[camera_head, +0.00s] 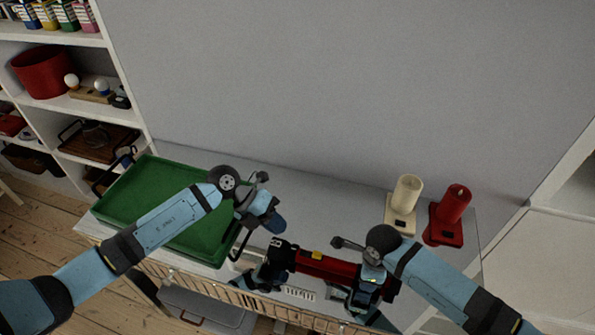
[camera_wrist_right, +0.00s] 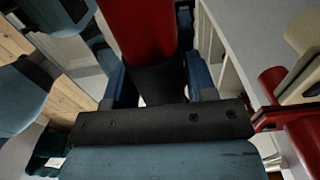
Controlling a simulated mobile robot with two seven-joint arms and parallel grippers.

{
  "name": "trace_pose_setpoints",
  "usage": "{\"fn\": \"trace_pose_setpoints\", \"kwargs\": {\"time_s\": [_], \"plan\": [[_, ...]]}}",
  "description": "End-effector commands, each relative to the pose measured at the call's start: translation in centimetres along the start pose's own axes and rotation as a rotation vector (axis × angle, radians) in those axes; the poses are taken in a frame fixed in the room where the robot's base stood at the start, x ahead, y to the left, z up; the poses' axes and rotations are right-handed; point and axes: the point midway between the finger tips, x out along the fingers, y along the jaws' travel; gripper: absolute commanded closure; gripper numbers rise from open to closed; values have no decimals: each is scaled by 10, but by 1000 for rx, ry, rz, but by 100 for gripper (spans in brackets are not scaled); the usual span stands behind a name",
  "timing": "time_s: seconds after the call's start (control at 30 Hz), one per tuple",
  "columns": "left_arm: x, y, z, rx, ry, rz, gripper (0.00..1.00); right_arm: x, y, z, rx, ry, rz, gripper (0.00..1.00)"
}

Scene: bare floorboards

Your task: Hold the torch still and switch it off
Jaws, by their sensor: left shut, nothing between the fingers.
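The torch (camera_head: 325,265) is a red tube with black ends and a small yellow switch (camera_head: 317,254) on its upper side. It is held roughly level above the front of the white table. My right gripper (camera_head: 372,287) is shut on the torch near its right end. In the right wrist view the red and black torch body (camera_wrist_right: 146,35) lies between the blue fingers. My left gripper (camera_head: 268,274) is shut and empty beside the torch's left black end, below the switch's left side. Its fingertips are partly hidden, and I cannot tell whether they touch the torch.
A green tray (camera_head: 150,178) lies on the table's left. A cream candle (camera_head: 407,190) and a red candle (camera_head: 453,204) stand on bases at the back right. A shelf unit (camera_head: 120,75) stands at left. A slatted wooden rack (camera_head: 215,297) runs along the front.

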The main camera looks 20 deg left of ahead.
Motion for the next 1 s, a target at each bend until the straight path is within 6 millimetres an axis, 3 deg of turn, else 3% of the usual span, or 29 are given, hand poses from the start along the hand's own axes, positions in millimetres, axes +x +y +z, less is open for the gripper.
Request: {"fn": "trace_pose_setpoints", "kwargs": {"time_s": [0.03, 0.1, 0.47, 1.0], "plan": [[0, 0, 0, 0, 0, 0, 100, 0, 0, 0, 0, 0, 0, 37], [0, 0, 0, 0, 0, 0, 100, 0, 0, 0, 0, 0, 0, 28], [0, 0, 0, 0, 0, 0, 100, -8, -1, 0, 0, 0, -2, 28], [0, 0, 0, 0, 0, 0, 100, -108, -1, 0, -1, 0, -2, 28]]}}
